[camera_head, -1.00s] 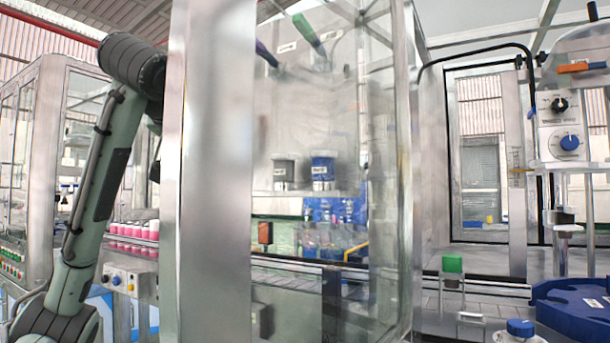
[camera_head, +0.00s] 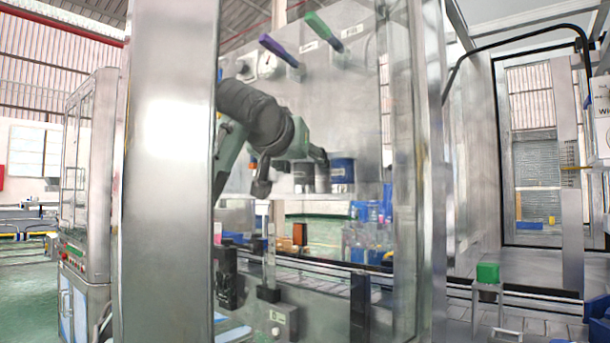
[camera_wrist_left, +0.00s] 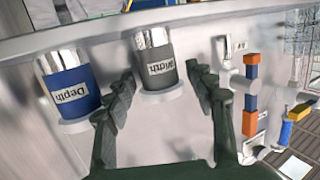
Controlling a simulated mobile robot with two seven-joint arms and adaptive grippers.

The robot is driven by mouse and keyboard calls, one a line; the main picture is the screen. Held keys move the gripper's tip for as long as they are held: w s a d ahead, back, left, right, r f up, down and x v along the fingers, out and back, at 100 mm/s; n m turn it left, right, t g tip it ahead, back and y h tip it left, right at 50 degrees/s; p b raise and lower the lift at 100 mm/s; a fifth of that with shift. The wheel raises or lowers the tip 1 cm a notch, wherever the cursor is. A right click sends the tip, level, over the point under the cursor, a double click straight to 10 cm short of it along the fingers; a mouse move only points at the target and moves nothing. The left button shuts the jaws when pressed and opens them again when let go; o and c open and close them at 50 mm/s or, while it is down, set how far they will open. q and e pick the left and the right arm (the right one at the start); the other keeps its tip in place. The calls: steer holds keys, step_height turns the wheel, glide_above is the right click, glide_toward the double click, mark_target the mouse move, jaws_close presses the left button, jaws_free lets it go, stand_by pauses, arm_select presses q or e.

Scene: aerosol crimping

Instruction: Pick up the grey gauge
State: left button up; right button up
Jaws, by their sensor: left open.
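The grey gauge, labelled "Width", has a shiny metal end and shows in the left wrist view (camera_wrist_left: 158,72). In the head view the grey gauge (camera_head: 303,178) hangs on the pale panel behind the glass, its upper part hidden by my arm. My left gripper (camera_wrist_left: 160,74) is open, with one finger on each side of the grey gauge. Whether the fingers touch it cannot be told. In the head view the left gripper (camera_head: 320,156) is at the panel, partly hidden by its own wrist. My right gripper is not in view.
The blue gauge (camera_wrist_left: 72,84), labelled "Depth", hangs beside the grey one, close to a finger. An orange and blue tool (camera_wrist_left: 250,98) is on the other side. A metal post (camera_head: 165,180) and glass stand in front. Purple (camera_head: 278,48) and green (camera_head: 322,30) handles are above.

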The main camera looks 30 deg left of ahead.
arm_select(q)
steer(key=shift+w+a+f, duration=0.15)
steer(key=shift+w+a, duration=0.05)
steer(key=shift+w, duration=0.4)
steer(key=c, duration=1.1)
